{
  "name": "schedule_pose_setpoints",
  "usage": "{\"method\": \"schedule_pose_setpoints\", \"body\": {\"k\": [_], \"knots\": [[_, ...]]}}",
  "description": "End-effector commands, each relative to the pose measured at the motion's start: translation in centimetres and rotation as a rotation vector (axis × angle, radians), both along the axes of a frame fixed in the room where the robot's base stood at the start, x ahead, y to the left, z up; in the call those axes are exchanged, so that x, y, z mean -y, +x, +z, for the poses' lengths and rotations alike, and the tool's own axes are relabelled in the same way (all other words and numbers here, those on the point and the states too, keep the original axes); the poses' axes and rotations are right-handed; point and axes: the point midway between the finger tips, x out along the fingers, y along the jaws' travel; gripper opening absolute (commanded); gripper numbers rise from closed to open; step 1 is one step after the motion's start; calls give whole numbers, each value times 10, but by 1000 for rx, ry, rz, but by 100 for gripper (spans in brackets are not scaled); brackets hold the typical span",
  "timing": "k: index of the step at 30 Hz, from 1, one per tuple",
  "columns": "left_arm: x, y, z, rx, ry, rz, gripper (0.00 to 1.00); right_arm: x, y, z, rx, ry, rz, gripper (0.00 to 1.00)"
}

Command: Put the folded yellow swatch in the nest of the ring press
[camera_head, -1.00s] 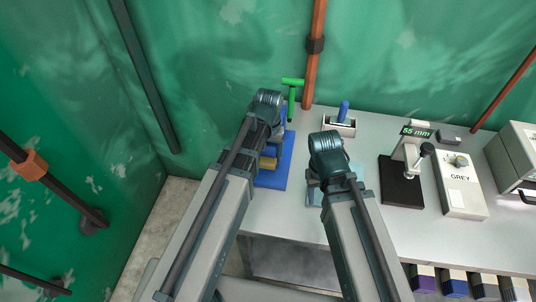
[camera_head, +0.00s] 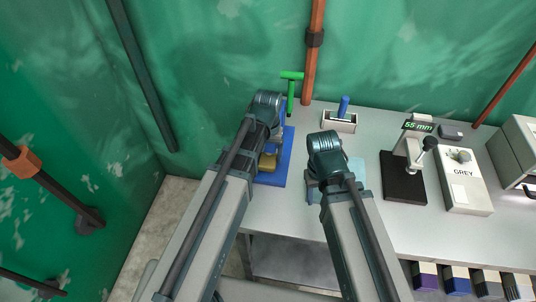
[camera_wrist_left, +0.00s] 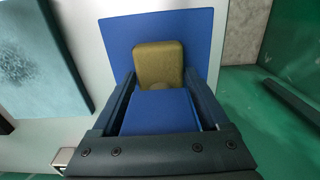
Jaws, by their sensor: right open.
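An olive-yellow block (camera_head: 267,162), which looks like the folded yellow swatch, is above or on a blue base plate (camera_head: 286,165). A green T-handle (camera_head: 291,80) rises behind the plate; this looks like the ring press. In the left wrist view the yellow block (camera_wrist_left: 158,60) is between my left gripper's fingertips (camera_wrist_left: 159,76). A blue piece (camera_wrist_left: 160,112) fills the space between the fingers and covers the block's near end. I cannot tell whether the fingers grip either one. The nest is not clearly visible. My right gripper (camera_head: 313,190) is open, partly hidden by its wrist, over the table.
A light blue pad (camera_head: 356,168) lies beside my right wrist. A small tray (camera_head: 340,124) with a blue-handled tool stands behind. The table (camera_head: 290,222) is clear in front.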

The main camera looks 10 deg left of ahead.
Motion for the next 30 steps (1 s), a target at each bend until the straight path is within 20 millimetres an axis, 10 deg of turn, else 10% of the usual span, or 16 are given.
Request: {"method": "schedule_pose_setpoints", "body": {"k": [17,30], "knots": [[0,0,9,0,0,0,100,0,0,9,0,0,0,50],[0,0,65,0,0,0,100,0,0,65,0,0,1,50]]}}
